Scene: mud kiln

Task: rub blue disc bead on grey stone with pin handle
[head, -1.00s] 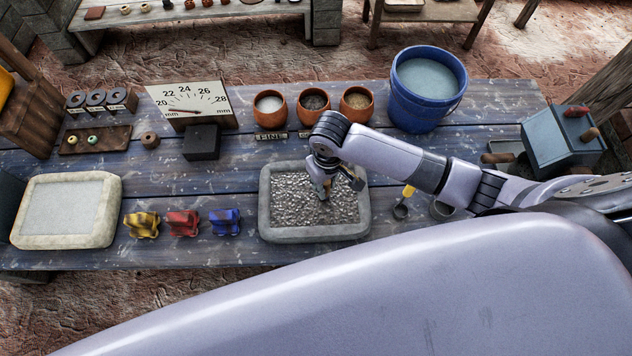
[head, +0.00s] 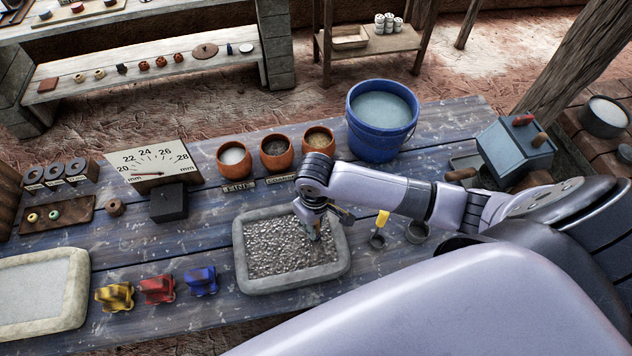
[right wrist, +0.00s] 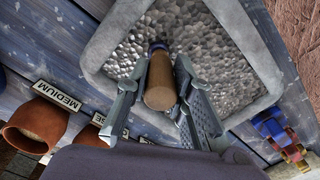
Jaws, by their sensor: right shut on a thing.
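The grey stone (head: 262,262) is a pale-rimmed tray with a coarse, pebbly grey face, at the middle of the bench. My right gripper (head: 315,232) is over its right half, pointing down. In the right wrist view, my right gripper (right wrist: 172,100) is shut on the wooden pin handle (right wrist: 160,88). A dark blue bit, seemingly the blue disc bead (right wrist: 158,46), shows at the handle's far end, against the pebbly face. Whether it touches the stone cannot be told. My left gripper is not in view.
A smooth pale slab (head: 35,295) lies at left. Yellow (head: 115,297), red (head: 157,289) and blue (head: 201,281) stands sit left of the stone. Behind are clay pots (head: 275,152), a dial gauge (head: 155,163) and a blue bucket (head: 381,125). Small cups (head: 417,232) stand at right.

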